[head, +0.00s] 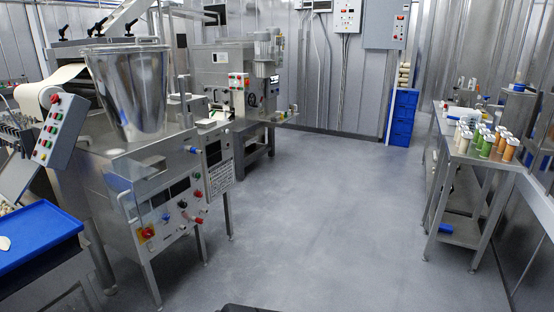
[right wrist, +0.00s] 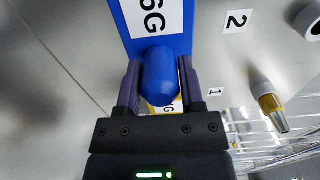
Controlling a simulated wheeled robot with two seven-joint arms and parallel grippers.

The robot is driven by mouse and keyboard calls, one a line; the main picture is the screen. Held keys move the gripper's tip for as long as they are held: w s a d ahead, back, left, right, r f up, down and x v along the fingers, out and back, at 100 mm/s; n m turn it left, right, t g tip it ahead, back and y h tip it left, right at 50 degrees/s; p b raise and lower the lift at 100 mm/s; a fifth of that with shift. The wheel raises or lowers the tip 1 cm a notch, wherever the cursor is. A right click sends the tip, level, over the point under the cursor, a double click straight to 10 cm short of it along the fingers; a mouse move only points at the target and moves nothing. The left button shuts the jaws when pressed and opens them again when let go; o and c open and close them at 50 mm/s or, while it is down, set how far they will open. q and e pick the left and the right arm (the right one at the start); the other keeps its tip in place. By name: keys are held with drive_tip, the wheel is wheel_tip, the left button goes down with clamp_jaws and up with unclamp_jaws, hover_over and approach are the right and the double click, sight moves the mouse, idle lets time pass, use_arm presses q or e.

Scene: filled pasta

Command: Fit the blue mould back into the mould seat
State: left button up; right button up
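In the right wrist view, the blue mould (right wrist: 178,45) is a flat blue body with a rounded blue knob and a white label reading 6G. My right gripper (right wrist: 160,82) has its two dark purple fingers closed on either side of the knob, touching it as far as I can see. A metal face behind carries labels 2 and 1. I cannot tell whether the mould is seated in this face or apart from it, and I cannot make out the mould seat. Neither gripper shows in the head view.
In the head view, a steel machine with a hopper (head: 130,92) stands at left, beside a blue tray (head: 38,250). Another machine (head: 212,68) stands behind. A steel table (head: 455,152) with several bottles is at right. Blue crates (head: 402,118) stand at the back. The middle floor is clear.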

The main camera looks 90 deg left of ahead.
clamp_jaws()
drive_tip(key=shift+s+a, duration=0.25)
drive_tip(key=shift+s, duration=0.15)
drive_tip(key=shift+s+a+p, duration=0.15)
drive_tip(key=shift+s+p, duration=0.05)
drive_tip(key=shift+p, duration=0.1)
idle(0.4)
drive_tip(key=p+v, duration=0.1)
drive_tip(key=v, duration=0.5)
drive_tip(key=shift+s+p, duration=0.15)
drive_tip(key=shift+p, duration=0.25)
idle(0.3)
